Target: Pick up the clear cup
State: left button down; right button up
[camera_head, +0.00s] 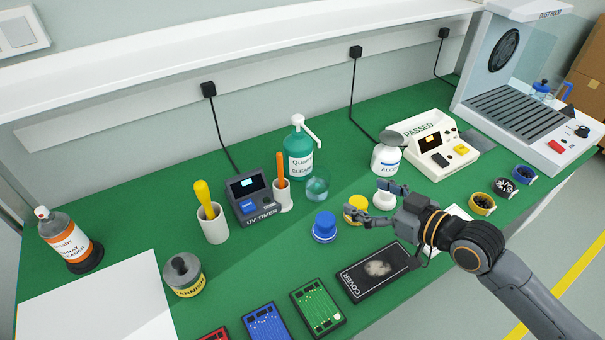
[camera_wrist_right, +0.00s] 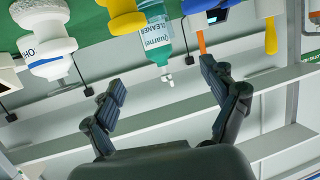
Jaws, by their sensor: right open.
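The clear cup (camera_head: 317,187) is a small, see-through, rounded vessel in the head view. It stands on the green bench in front of the green Quarne cleaner bottle (camera_head: 299,152). My right gripper (camera_head: 368,200) is open and empty, to the right of the cup and apart from it, over the yellow and white knobs. In the right wrist view the open fingers (camera_wrist_right: 162,76) point toward the cleaner bottle (camera_wrist_right: 156,42), and I cannot make out the cup there. My left gripper is not in view.
A blue knob (camera_head: 325,227), yellow knob (camera_head: 356,207) and white knob (camera_head: 384,200) stand near the gripper. A white holder with an orange tool (camera_head: 281,179) is left of the cup. An alcohol bottle (camera_head: 386,158) stands behind right; a black cover box (camera_head: 378,270) lies in front.

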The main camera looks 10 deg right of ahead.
jog(key=shift+x, duration=1.25)
jog(key=p, duration=0.1)
send_near(310, 171)
jog(key=shift+s+r, duration=0.2)
jog(key=shift+r, duration=0.2)
jog(key=shift+w+a+f, duration=0.15)
jog(key=shift+w, duration=0.15)
jog(key=shift+w+a+f, duration=0.15)
jog(key=shift+w+a, duration=0.1)
jog(key=shift+w, duration=0.15)
jog(key=p+x, duration=0.1)
jog(key=x, duration=0.2)
jog(key=shift+w+a+f, duration=0.1)
jog(key=shift+w+f, duration=0.1)
jog(key=shift+f, duration=0.05)
jog(key=shift+w+a+f, duration=0.2)
jog(key=shift+w+a, duration=0.05)
jog(key=shift+w, duration=0.1)
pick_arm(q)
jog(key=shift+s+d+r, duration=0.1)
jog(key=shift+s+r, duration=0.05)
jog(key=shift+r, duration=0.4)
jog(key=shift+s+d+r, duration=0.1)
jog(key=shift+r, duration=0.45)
pick_arm(e)
jog(key=shift+s, duration=0.1)
